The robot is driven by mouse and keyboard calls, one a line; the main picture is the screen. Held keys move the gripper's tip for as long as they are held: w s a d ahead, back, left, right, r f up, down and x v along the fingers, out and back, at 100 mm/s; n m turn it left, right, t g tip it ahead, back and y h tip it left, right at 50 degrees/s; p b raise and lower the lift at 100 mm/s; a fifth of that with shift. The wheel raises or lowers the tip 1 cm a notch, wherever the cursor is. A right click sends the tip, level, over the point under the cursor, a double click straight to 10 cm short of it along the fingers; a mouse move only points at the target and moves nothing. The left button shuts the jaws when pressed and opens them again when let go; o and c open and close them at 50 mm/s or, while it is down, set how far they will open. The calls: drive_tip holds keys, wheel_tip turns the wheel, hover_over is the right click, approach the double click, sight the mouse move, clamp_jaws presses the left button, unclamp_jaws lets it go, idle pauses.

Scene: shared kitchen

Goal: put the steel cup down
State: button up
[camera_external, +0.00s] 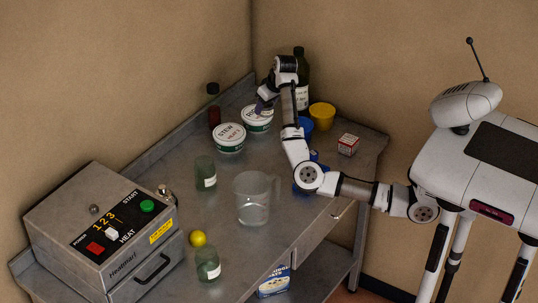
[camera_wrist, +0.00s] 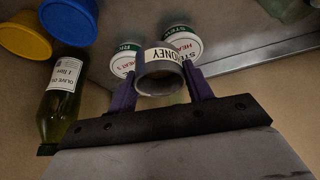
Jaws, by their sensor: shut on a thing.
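My gripper (camera_wrist: 160,72) is shut on a small grey cup (camera_wrist: 158,67), seen in the wrist view. The cup sits between the two purple fingers, its round end facing the camera. In the external view my gripper (camera_external: 265,104) is over the far part of the counter, by the rear white tub (camera_external: 257,122). There the cup is hard to make out. I cannot tell whether it touches anything below.
Near my gripper stand another white tub (camera_external: 229,139), a dark red bottle (camera_external: 214,117), an olive oil bottle (camera_external: 302,94) and a yellow tub (camera_external: 322,116). A clear jug (camera_external: 252,205) and a green jar (camera_external: 205,174) stand nearer. A heater box (camera_external: 105,235) fills the left end.

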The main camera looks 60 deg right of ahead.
wheel_tip(320, 180, down, 19)
drive_tip(key=p, duration=0.2)
drive_tip(key=shift+r+p, duration=0.15)
drive_tip(key=shift+p, duration=0.2)
drive_tip(key=o, duration=1)
drive_tip(key=b+v, duration=0.3)
drive_tip(key=v, duration=0.9)
